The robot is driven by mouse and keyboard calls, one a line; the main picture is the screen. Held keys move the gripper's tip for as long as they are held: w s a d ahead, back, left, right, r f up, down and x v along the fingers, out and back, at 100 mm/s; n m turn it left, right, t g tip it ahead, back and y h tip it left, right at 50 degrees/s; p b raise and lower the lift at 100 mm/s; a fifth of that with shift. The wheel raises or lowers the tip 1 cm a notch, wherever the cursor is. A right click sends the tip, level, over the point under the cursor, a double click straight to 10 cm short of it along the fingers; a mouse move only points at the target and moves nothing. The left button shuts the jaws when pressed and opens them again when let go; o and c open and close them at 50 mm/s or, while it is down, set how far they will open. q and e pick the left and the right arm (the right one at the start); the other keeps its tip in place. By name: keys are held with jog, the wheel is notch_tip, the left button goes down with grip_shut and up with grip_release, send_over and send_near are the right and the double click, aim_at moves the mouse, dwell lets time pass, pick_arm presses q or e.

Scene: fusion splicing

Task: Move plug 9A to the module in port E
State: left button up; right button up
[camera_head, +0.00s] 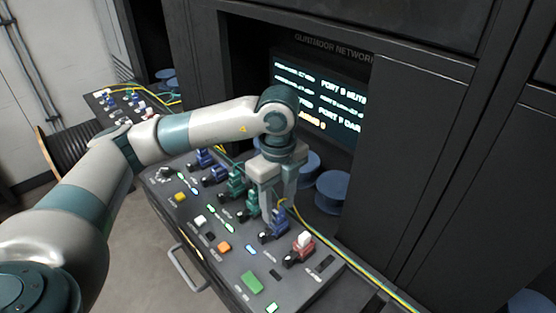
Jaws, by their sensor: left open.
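My left gripper (278,210) points down over the panel (185,222), open, with its fingers at a blue plug (274,232). I cannot tell whether the fingers touch it. A red module with a white top (301,247) sits to its right. Green modules (236,185) and blue modules (213,174) stand in the same row to the left. The labels are too small to read, so I cannot tell which is plug 9A or which is port E. My right gripper is not in view.
A lit screen (318,100) stands in the dark cabinet behind. Blue spools (333,188) and yellow-green cables (370,282) lie along the panel's back edge. Coloured buttons (251,282) fill its front. A second panel (100,94) is at the far left.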

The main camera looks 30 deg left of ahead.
pick_arm(q)
notch_tip(320, 180, up, 6)
jog(key=shift+r+b, duration=0.1)
jog(key=shift+b, duration=0.6)
notch_tip(320, 180, up, 9)
jog(key=b, duration=0.1)
jog(key=shift+r, duration=0.15)
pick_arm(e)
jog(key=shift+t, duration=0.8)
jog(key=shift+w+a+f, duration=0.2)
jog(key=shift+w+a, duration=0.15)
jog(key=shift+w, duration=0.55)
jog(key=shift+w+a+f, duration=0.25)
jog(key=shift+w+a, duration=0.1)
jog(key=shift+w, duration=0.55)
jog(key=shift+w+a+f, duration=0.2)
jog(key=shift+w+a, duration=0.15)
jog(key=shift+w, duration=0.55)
